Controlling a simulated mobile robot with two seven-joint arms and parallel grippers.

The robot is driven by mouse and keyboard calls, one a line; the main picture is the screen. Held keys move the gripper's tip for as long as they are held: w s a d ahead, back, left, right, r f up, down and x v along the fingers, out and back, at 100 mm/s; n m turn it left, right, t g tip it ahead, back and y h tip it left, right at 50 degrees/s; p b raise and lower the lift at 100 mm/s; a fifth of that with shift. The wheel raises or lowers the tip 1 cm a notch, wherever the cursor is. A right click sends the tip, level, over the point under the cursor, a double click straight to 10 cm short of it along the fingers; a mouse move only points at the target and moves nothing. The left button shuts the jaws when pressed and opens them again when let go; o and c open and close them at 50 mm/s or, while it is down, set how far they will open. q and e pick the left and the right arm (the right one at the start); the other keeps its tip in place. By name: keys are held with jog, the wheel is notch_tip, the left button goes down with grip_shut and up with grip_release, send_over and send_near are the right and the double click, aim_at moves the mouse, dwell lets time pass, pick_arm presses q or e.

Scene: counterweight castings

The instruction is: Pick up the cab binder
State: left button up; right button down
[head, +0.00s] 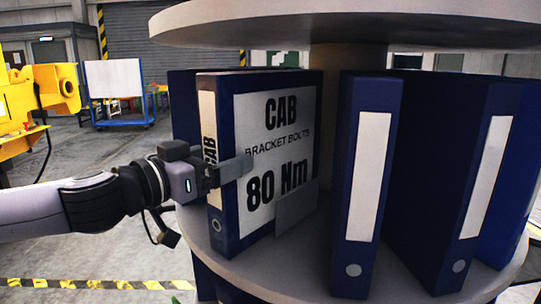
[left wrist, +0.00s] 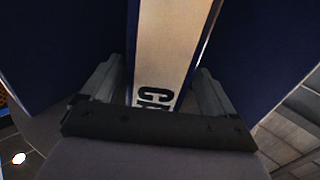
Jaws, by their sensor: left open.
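The cab binder (head: 267,120) is dark blue and stands upright on the round shelf, its cover reading "CAB BRACKET BOLTS 80 Nm". Its pale spine label (left wrist: 160,45) shows in the left wrist view. My left gripper (head: 222,172) is at the spine edge, open. One finger lies in front of the printed cover; the other is hidden behind the binder in the head view. In the left wrist view the fingers stand on either side of the spine, with a visible gap on at least the right side. My right gripper is not in view.
The round shelf (head: 290,278) has an upper disc (head: 350,22) close above the binders. Blue binders with blank labels stand to the right, the nearest one (head: 366,160) across a gap. A small grey plate (head: 296,212) stands against the cab binder's lower cover. Yellow machinery (head: 58,88) is at left.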

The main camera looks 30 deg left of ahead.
aim_at(271, 154)
pick_arm(q)
jog(key=shift+w+d+f, duration=0.1)
jog(key=shift+w+d, duration=0.15)
jog(key=shift+w, duration=0.05)
jog(key=shift+b+x, duration=0.55)
jog(key=shift+x, duration=0.6)
jog(key=c, duration=1.4)
jog(key=shift+r, duration=0.25)
grip_shut()
jog(key=shift+r, duration=0.1)
